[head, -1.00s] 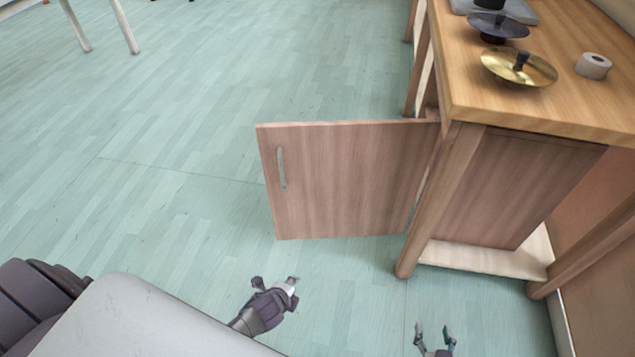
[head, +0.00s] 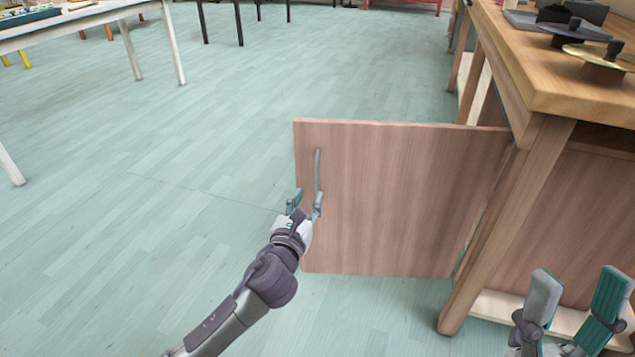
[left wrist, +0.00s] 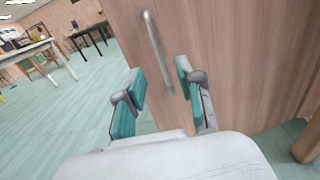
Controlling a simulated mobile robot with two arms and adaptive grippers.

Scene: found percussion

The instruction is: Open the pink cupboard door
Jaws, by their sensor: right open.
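The pinkish wooden cupboard door (head: 405,200) stands swung out from the cupboard under the wooden worktop. Its grey vertical bar handle (head: 318,172) is near the door's free left edge. My left gripper (head: 305,204) is at the handle's lower end, fingers apart. In the left wrist view the handle (left wrist: 155,48) runs down towards the gap between my left fingers (left wrist: 160,90); I cannot tell whether they touch it. My right gripper (head: 577,300) is open and empty at the lower right, in front of the cupboard.
The worktop (head: 515,75) carries a brass cymbal (head: 600,58) and dark items at upper right. A wooden cupboard leg (head: 505,225) stands by the door's hinge side. A white table (head: 75,25) stands at upper left. The green floor left of the door is clear.

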